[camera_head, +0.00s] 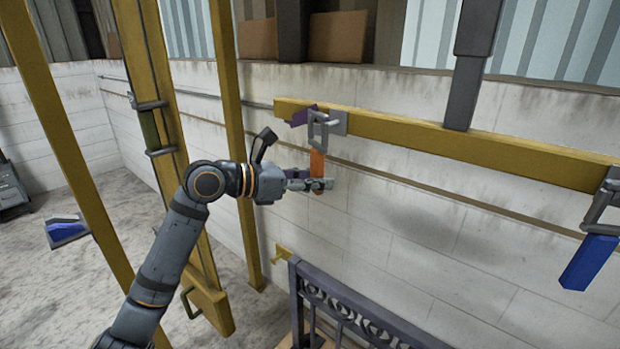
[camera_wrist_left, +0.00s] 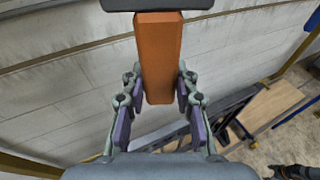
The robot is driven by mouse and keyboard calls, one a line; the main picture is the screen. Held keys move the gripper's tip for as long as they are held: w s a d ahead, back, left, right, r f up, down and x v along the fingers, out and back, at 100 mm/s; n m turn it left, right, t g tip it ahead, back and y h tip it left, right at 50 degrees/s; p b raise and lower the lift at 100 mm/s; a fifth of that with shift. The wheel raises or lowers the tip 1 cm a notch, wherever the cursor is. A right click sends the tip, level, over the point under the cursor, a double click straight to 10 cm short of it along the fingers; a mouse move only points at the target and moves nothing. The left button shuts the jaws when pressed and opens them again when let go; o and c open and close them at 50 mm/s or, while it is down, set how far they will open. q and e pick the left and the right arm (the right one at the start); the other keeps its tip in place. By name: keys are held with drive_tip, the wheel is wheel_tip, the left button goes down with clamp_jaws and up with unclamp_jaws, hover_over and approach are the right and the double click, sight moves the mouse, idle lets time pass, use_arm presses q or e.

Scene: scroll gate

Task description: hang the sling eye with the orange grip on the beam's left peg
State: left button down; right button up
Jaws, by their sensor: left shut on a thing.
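My left gripper (camera_head: 312,185) is shut on the orange grip (camera_head: 317,166), which hangs upright below a grey sling eye (camera_head: 312,130). The orange grip also fills the space between the fingers in the left wrist view (camera_wrist_left: 159,60). The eye is at the left end of the yellow beam (camera_head: 420,140), overlapping the left peg (camera_head: 331,121) in the head view. I cannot tell whether the eye is around the peg or just in front of it. My right gripper is not seen in the head view.
A second sling eye with a blue grip (camera_head: 588,262) hangs at the beam's right end. A dark ornate gate (camera_head: 350,318) stands below. Yellow posts (camera_head: 237,140) rise left of the beam, near my left arm. A pale block wall (camera_head: 430,240) is behind.

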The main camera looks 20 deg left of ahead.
use_arm(q)
drive_tip(key=shift+w+d, duration=0.25)
drive_tip(key=shift+w, duration=0.35)
drive_tip(key=shift+w+d, duration=0.2)
drive_tip(key=shift+w, duration=0.4)
drive_tip(key=shift+w+d+p, duration=0.1)
drive_tip(key=shift+w+p, duration=0.15)
drive_tip(key=shift+p, duration=0.15)
drive_tip(key=shift+w+d+f+p, duration=0.15)
drive_tip(key=shift+w+f+p, duration=0.4)
drive_tip(key=shift+p, duration=0.3)
drive_tip(key=shift+f, duration=0.1)
